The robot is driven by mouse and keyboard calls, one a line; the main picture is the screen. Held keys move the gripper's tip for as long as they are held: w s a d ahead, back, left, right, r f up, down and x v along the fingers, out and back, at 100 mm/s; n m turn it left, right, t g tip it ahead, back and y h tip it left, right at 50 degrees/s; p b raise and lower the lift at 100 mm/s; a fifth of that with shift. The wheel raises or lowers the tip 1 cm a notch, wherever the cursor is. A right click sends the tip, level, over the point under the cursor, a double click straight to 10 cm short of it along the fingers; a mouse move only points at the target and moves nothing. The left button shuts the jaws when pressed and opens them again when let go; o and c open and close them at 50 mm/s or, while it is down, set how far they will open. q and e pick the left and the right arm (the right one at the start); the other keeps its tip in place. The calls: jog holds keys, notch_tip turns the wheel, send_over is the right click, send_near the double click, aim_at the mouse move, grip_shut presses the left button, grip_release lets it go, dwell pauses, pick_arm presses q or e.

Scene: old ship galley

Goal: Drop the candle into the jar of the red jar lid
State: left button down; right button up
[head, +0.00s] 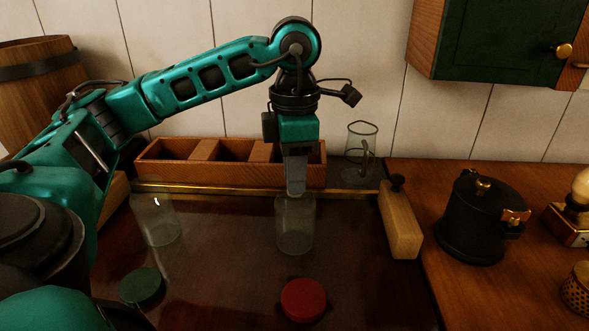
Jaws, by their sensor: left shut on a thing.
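My left gripper (296,190) points straight down over the mouth of a clear glass jar (295,232), its fingertips at about the rim. It is shut on the candle, which is mostly hidden by the fingers and hard to make out. The red jar lid (303,300) lies flat on the dark tabletop in front of this jar. A second clear jar (157,220) stands to the left, with a green lid (142,286) in front of it. My right gripper is not in view.
A wooden box with compartments (165,152) stands behind the jars, beyond a brass rail (220,190). A glass vessel (361,165) stands at its right. A wooden block (400,225) and a black lidded pot (475,230) are farther right. The dark tabletop between the jars is clear.

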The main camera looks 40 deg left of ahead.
pick_arm(q)
jog(key=c, duration=0.8)
grip_release()
jog(key=shift+r, duration=0.15)
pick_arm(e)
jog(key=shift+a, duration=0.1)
pick_arm(q)
jog(key=shift+r, duration=0.35)
notch_tip(320, 180, up, 12)
jog(key=p, duration=0.6)
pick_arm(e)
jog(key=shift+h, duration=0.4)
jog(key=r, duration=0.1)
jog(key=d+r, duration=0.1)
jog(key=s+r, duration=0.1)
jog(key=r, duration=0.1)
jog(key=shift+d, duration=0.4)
